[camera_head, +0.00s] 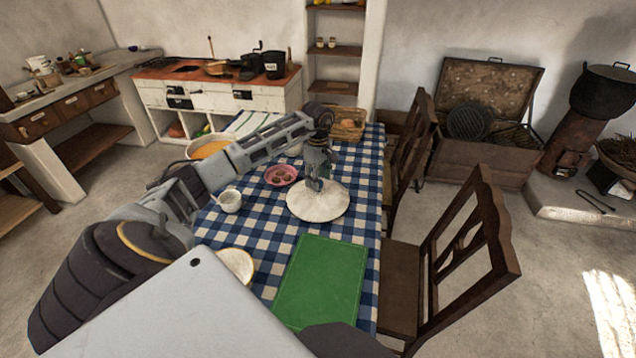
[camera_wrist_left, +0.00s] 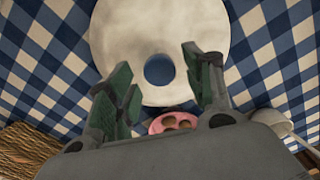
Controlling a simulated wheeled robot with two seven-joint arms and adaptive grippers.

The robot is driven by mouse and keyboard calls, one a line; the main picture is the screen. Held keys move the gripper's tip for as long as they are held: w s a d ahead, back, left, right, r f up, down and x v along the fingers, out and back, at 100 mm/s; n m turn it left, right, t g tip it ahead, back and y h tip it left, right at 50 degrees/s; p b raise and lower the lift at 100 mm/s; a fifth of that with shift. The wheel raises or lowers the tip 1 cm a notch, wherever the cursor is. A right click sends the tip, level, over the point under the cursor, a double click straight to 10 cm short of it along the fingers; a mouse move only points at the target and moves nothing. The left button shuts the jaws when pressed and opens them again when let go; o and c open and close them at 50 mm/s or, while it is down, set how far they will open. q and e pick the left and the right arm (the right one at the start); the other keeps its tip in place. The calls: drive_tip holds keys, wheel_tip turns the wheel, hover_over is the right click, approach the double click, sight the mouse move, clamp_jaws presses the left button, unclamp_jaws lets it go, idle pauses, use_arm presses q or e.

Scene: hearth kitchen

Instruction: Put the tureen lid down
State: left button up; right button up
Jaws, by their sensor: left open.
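The tureen lid (camera_head: 318,208) is a pale, round disc that appears to lie flat on the blue checked tablecloth. My left gripper (camera_head: 317,186) points down just over its middle and is open. In the left wrist view the lid (camera_wrist_left: 115,45) has a round blue-grey centre, which lies between the directions of the two spread fingers (camera_wrist_left: 157,65). I cannot tell whether the fingers touch it. A wide pot with orange contents (camera_head: 210,149) stands farther back on the table, partly hidden by my left arm. My right gripper does not show.
A green board (camera_head: 321,280) lies in front of the lid. A pink dish (camera_head: 281,175) and a white cup (camera_head: 230,201) are to its left, and a pale plate (camera_head: 237,264) is nearer. A basket (camera_head: 347,124) stands at the back. Chairs (camera_head: 465,245) line the right side.

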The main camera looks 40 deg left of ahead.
use_arm(q)
wheel_tip(320, 180, up, 9)
drive_tip(key=shift+r, duration=0.2)
idle(0.4)
drive_tip(key=shift+s, duration=0.1)
idle(0.7)
